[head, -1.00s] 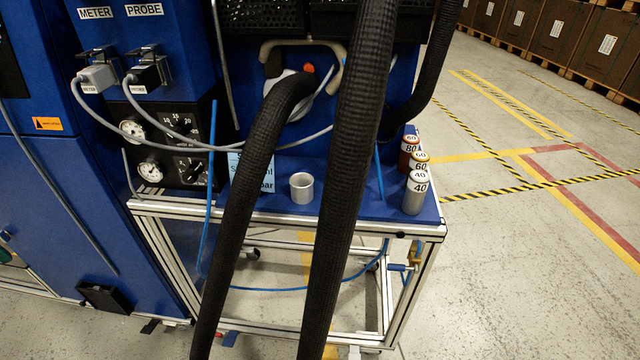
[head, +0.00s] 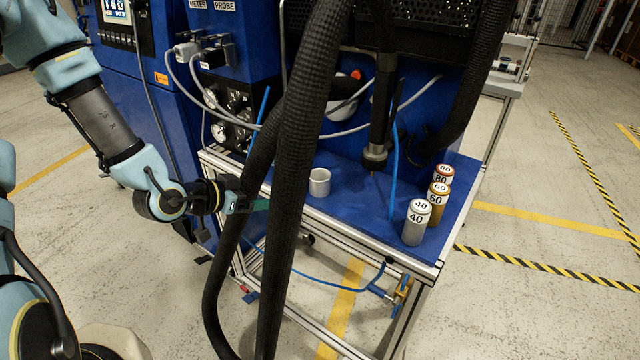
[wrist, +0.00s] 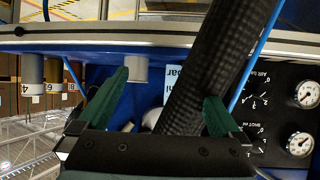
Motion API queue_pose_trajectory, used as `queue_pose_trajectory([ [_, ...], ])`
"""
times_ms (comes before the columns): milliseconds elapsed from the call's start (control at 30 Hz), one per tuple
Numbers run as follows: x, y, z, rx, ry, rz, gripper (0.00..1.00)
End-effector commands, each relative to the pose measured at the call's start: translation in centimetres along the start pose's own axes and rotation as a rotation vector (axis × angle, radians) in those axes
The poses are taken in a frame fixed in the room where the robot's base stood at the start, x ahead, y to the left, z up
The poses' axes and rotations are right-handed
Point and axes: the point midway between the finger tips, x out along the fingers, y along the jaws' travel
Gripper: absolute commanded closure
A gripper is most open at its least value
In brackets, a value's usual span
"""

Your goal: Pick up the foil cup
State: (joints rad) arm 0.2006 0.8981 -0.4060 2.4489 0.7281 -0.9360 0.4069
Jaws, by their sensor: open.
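The foil cup, a small pale grey cup (head: 319,182), stands upright on the blue bench top (head: 345,202). My gripper (head: 262,204) is left of the cup at the bench's front edge, partly hidden behind the thick black hoses. In the wrist view, which is upside down, my gripper (wrist: 166,88) has its two green fingers apart and nothing is clearly held. The cup (wrist: 134,70) shows beyond the left fingertip, partly covered by it. A black hose crosses between the fingers in this picture; I cannot tell its depth.
Black hoses (head: 293,150) hang in front of the bench, and a nozzle (head: 375,155) hangs behind the cup. A thin blue tube (head: 393,170) rises between. Bench is clear around the cup.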

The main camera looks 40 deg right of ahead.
Motion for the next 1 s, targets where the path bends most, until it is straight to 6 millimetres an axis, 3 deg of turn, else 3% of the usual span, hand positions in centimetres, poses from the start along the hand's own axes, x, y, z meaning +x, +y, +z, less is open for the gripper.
queue_pose_trajectory([
  [100, 1.3, 2.6, -1.8, 0.01, 0.13, 0.053, 0.0],
  [233, 2.1, 3.7, -3.0, 0.015, 0.199, 0.073, 0.0],
  [500, 5.9, 4.1, -4.1, 0.018, 0.209, 0.075, 0.0],
  [767, 7.8, 4.3, -4.8, 0.017, 0.208, 0.075, 0.0],
  [1000, 10.9, 4.7, -6.1, 0.015, 0.206, 0.073, 0.0],
])
